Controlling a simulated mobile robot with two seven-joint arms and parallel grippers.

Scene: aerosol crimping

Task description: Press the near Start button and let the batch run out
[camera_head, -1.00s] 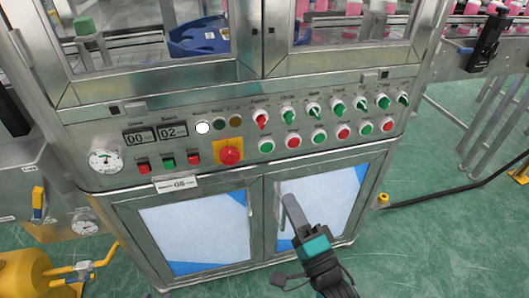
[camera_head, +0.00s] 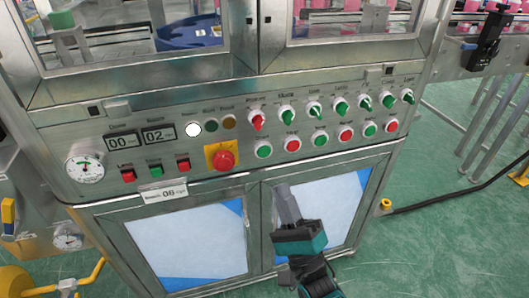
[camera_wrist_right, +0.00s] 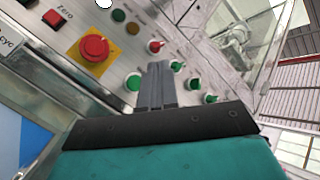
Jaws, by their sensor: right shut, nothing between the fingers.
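The steel control panel has a lower row of round push buttons, alternating green and red. The leftmost green button (camera_head: 264,149) has a red one (camera_head: 292,145) beside it; their small labels are too blurred to read surely. My right gripper (camera_head: 283,188) is shut and empty, its fingertips below these buttons in the head view. In the right wrist view the shut fingers (camera_wrist_right: 160,68) point at the panel, with a green button (camera_wrist_right: 133,82) just left of them; they hide part of the row. I cannot tell any contact. My left gripper is not in view.
Above the buttons is a row of selector switches, one red (camera_head: 257,122), the others green. Left are a red emergency stop (camera_head: 222,160) on yellow, a lit white lamp (camera_head: 193,130), and displays reading 00 (camera_head: 122,142) and 02 (camera_head: 158,134). Cabinet doors (camera_head: 185,242) lie below.

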